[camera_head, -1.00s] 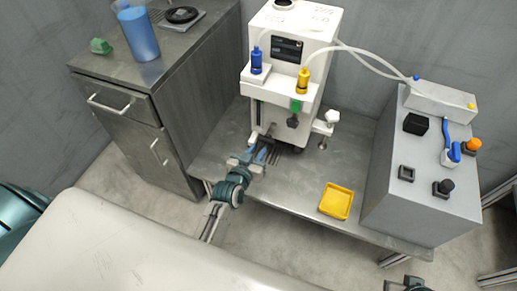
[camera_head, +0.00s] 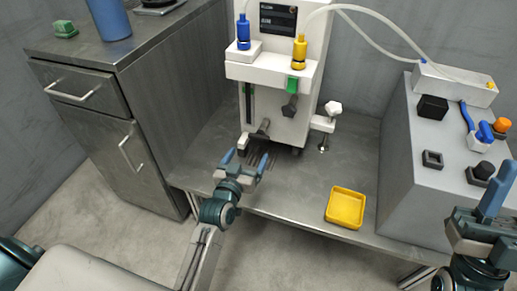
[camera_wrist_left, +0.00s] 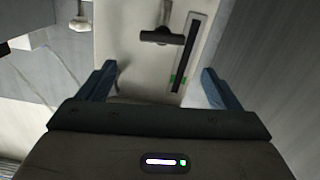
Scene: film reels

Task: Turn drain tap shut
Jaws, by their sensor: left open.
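The drain tap appears to be the dark lever fitting (camera_head: 263,128) low on the front of the white machine (camera_head: 275,75). In the left wrist view, a dark T-shaped handle (camera_wrist_left: 162,38) shows between and beyond my fingers. My left gripper (camera_head: 245,160) is open and empty, in front of the machine's base and short of the lever; its two blue fingers show in the left wrist view (camera_wrist_left: 160,85). My right gripper (camera_head: 492,208) is at the right edge, far from the tap; its finger gap is unclear.
A yellow tray (camera_head: 345,208) sits on the metal bench (camera_head: 290,200). A grey control box (camera_head: 440,185) stands at right, a cabinet (camera_head: 150,120) at left. The bench between tray and machine is clear.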

